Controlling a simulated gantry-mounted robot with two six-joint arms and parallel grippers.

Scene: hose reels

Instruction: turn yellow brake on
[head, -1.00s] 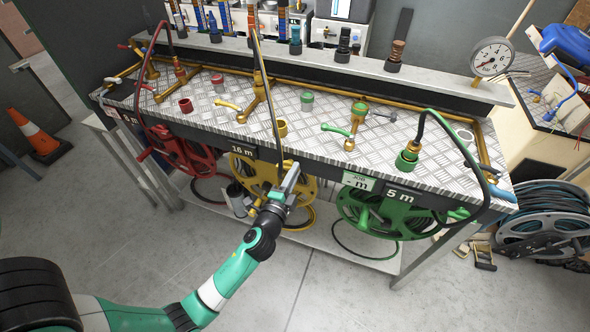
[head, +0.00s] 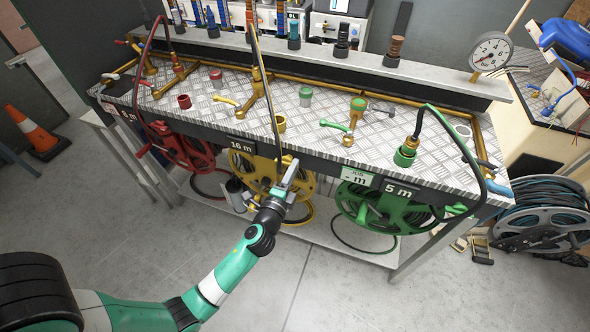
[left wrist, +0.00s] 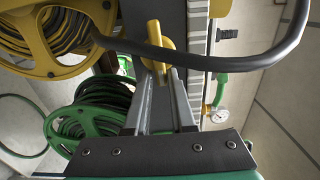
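The yellow hose reel (head: 262,181) hangs under the front edge of the bench, below the 16 m label (head: 241,145). My left gripper (head: 291,168) is in front of this reel at its upper right. In the left wrist view, the yellow reel (left wrist: 40,70) is at the upper left. A yellow lever (left wrist: 158,42) stands at the tips of my left gripper (left wrist: 160,72). The fingers are apart, and the lever's lower end shows between or just past the tips; contact cannot be told. In the head view the gripper hides this lever. My right gripper is not in view.
The red reel (head: 182,150) hangs to the left and the green reel (head: 378,212) to the right. A black hose (left wrist: 225,62) curves close past my left gripper. Valves stand on the bench top (head: 215,114). The floor in front is clear.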

